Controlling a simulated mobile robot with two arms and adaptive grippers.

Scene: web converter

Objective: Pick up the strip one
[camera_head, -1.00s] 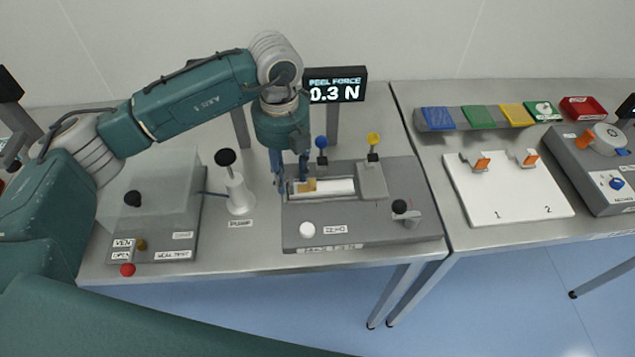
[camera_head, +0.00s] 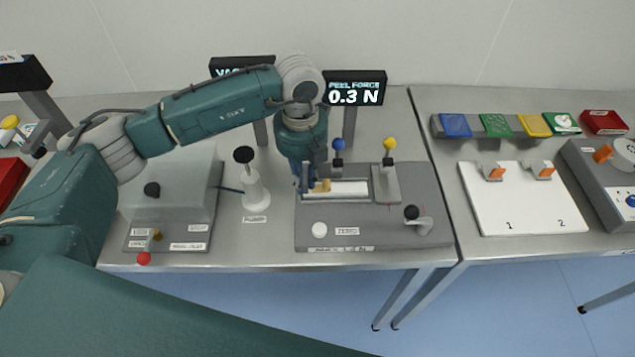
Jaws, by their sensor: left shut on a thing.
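My left gripper (camera_head: 303,184) points down at the left end of the peel force tester (camera_head: 375,225). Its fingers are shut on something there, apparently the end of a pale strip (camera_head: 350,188). The strip lies flat in the tester's bed, with a small tan piece (camera_head: 323,186) beside the fingers. The strip's right end runs up to a grey clamp block (camera_head: 386,186) with a yellow knob. The grip itself is small and partly hidden, and no number can be read on the strip. My right gripper is not in view.
A display (camera_head: 354,88) behind the tester reads 0.3 N. A pump (camera_head: 255,187) and a clear-lidded leak test box (camera_head: 170,195) stand left. On the right table are a white board (camera_head: 515,205) marked 1 and 2 and coloured trays (camera_head: 455,125).

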